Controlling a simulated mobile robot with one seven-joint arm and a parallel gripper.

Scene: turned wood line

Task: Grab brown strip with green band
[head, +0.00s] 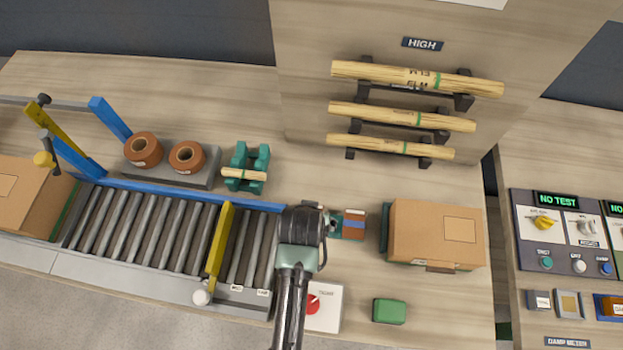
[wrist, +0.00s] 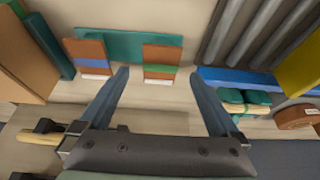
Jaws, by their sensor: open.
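In the wrist view the brown strip with a green band (wrist: 161,62) stands at a teal holder (wrist: 125,46), with a white lower end. My gripper (wrist: 160,74) is open and empty, its two fingers apart on either side of this strip in the picture. I cannot tell how far the fingertips are from it. A similar brown strip with a blue band (wrist: 89,56) is left of it, outside the fingers. In the head view the blue-banded strip (head: 354,225) shows beside my gripper (head: 328,222); the green-banded strip is hidden there by my arm.
A cardboard box (head: 437,234) stands right of the holder. The roller conveyor (head: 150,230) with a yellow bar (head: 220,240) lies left. A green block (head: 389,311) and a red button box (head: 325,306) are at the front. Wooden rods (head: 400,115) rest on the rack behind.

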